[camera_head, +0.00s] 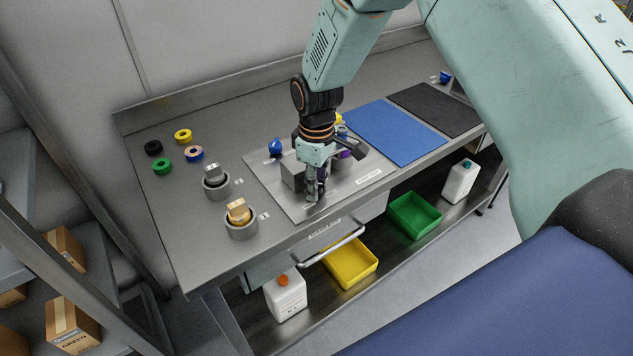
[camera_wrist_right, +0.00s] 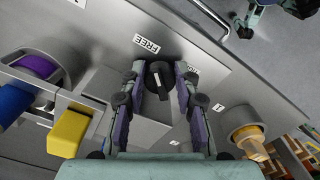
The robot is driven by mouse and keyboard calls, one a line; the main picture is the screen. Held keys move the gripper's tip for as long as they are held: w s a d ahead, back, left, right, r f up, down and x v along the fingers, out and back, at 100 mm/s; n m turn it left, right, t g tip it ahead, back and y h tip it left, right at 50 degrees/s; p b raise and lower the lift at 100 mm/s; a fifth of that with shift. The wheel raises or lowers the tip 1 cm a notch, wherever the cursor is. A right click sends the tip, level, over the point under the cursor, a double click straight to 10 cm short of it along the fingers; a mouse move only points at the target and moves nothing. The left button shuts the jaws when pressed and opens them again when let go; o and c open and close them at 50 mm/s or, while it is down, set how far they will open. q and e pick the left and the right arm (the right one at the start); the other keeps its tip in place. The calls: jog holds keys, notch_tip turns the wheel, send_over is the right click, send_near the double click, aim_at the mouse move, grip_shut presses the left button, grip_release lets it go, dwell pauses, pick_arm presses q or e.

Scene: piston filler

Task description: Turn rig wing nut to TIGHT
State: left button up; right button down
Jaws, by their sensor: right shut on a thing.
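The rig is a grey block (camera_head: 291,172) on a pale metal plate (camera_head: 270,193) on the bench. In the right wrist view a black wing nut (camera_wrist_right: 157,82) with a light pointer mark sits at the block's end. A FREE label (camera_wrist_right: 147,44) lies just above it. A second label (camera_wrist_right: 193,72) is partly covered by a finger, and its word cannot be read. My right gripper (camera_head: 314,195) reaches down at the front of the block. In the wrist view its fingers (camera_wrist_right: 160,75) stand on both sides of the wing nut, shut on it. My left gripper is out of view.
A yellow part (camera_wrist_right: 70,133) and a purple ring (camera_wrist_right: 37,67) are close beside the gripper. Two grey cups (camera_head: 241,226) (camera_head: 216,188) and several coloured rings (camera_head: 183,135) stand left. A blue mat (camera_head: 395,132) lies right. A drawer handle (camera_head: 333,243) juts from the front.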

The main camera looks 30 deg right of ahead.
jog(key=shift+r, duration=0.1)
jog(key=shift+r+m+p, duration=0.15)
jog(key=shift+m+p, duration=1.05)
jog(key=shift+m, duration=0.2)
jog(key=m+p, duration=0.2)
jog(key=m, duration=0.1)
jog(key=shift+w+a+m, duration=0.1)
jog(key=shift+m, duration=0.2)
jog(key=m+p, duration=0.2)
jog(key=m, duration=0.2)
jog(key=shift+a, duration=0.1)
jog(key=shift+w+m+p, duration=0.2)
jog(key=shift+m+p, duration=0.3)
jog(key=shift+m, duration=1.7)
jog(key=c, duration=1.3)
grip_release()
jog(key=shift+s, duration=0.15)
